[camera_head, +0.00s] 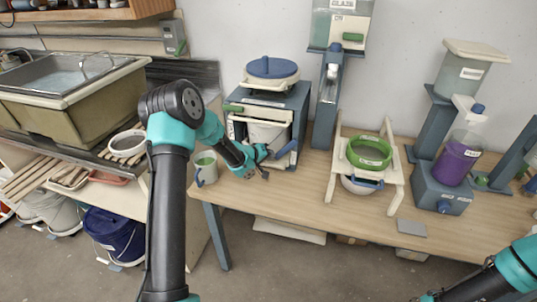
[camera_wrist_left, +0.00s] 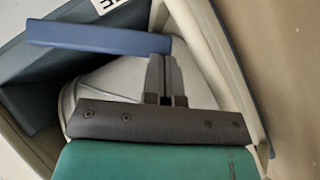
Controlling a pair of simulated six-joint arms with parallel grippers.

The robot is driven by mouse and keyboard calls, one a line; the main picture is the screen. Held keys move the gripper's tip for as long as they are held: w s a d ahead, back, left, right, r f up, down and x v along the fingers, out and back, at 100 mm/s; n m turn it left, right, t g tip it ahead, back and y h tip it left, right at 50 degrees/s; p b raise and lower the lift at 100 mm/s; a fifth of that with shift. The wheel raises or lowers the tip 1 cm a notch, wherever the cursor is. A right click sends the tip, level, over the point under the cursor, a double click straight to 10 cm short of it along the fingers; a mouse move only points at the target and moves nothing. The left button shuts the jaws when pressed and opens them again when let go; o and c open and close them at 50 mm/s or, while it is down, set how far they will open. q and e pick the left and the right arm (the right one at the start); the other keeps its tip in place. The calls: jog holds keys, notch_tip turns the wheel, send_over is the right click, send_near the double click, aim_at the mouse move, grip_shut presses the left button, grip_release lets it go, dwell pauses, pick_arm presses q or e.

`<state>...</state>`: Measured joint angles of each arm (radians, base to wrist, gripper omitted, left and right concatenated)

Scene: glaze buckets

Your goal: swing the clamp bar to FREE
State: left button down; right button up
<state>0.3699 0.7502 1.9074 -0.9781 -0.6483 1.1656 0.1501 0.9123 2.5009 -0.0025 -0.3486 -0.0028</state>
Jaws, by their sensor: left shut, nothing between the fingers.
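A blue mixer frame (camera_head: 296,101) stands at the back left of the table with a pale bucket (camera_head: 268,133) inside it. A cream bar (camera_head: 256,120) crosses its front above the bucket, with a green grip (camera_head: 232,107) at the left end. A short blue bar (camera_head: 286,149) shows at the lower right front and, large, in the left wrist view (camera_wrist_left: 98,38). I cannot tell which is the clamp bar, and no FREE mark is readable. My left gripper (camera_head: 264,174) is shut and empty, low before the bucket; its fingers (camera_wrist_left: 165,75) show against the bucket in the wrist view.
A pale mug (camera_head: 205,168) stands just left of my left gripper. A cream stand (camera_head: 337,172) with a green sieve (camera_head: 369,153) is to the right. A purple jar (camera_head: 456,160) stands further right. The table front between mixer and stand is clear. My right arm enters at the lower right.

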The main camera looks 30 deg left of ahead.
pick_arm(q)
jog(key=shift+w+d+f, duration=0.1)
jog(key=shift+d+f, duration=0.25)
jog(key=shift+f, duration=0.1)
jog(key=shift+a+r, duration=0.1)
jog(key=shift+a+r, duration=0.3)
jog(key=shift+a, duration=0.25)
jog(key=w+a+v, duration=0.1)
jog(key=a+v, duration=0.1)
jog(key=v, duration=1)
jog(key=shift+s, duration=0.1)
